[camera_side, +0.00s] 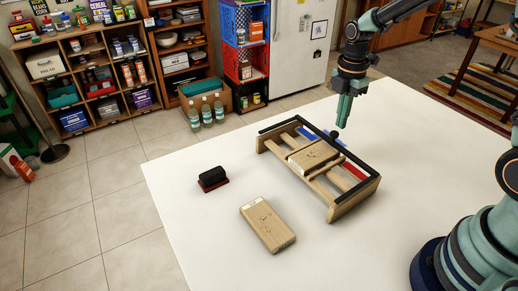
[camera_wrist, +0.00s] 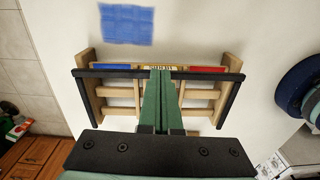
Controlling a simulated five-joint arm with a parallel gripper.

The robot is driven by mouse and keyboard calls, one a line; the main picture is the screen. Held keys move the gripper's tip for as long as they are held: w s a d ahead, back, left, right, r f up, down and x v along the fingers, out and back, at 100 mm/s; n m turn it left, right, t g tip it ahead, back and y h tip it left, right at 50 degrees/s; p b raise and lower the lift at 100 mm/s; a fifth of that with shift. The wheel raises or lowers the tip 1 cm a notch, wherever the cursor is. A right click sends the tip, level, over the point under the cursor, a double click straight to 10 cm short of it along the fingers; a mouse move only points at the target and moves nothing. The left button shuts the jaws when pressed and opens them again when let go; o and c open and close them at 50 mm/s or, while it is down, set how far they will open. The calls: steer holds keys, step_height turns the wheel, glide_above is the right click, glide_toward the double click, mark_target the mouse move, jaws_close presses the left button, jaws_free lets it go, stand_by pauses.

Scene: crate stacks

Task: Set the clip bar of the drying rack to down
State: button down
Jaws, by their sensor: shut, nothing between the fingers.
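The wooden drying rack (camera_side: 343,205) stands on a white table, with a pale printed wooden block (camera_side: 313,156) lying across its slats. The black clip bar (camera_side: 357,161) runs along the rack's right long side, and a black knob (camera_side: 334,134) shows at it. In the wrist view the clip bar (camera_wrist: 110,74) spans the rack's far side, with black arms along both ends. My gripper (camera_side: 341,122) is shut and empty, pointing down just above the knob. In the wrist view my gripper (camera_wrist: 160,72) overlaps the bar's middle and hides it; contact cannot be told.
Blue (camera_wrist: 113,67) and red (camera_wrist: 208,69) strips lie beyond the bar. A blue patch (camera_wrist: 126,23) lies on the table. A second wooden block (camera_side: 267,227) and a black-handled, red-based tool (camera_side: 212,179) stand left of the rack. The table's front left is clear.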

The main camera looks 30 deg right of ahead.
stand_by(0.4)
steer(key=d+r, duration=0.6)
steer(key=d, duration=0.4)
steer(key=s+a+r+m+t, duration=0.3)
steer(key=s+a+m, duration=0.3)
steer(key=m, duration=0.3)
steer(key=s+a+r+m+t, duration=0.2)
steer(key=s+a+r+m, duration=0.3)
steer(key=a+m, duration=0.3)
steer(key=shift+s+a+m+t, duration=0.4)
steer(key=shift+s+m, duration=0.1)
steer(key=shift+s, duration=0.1)
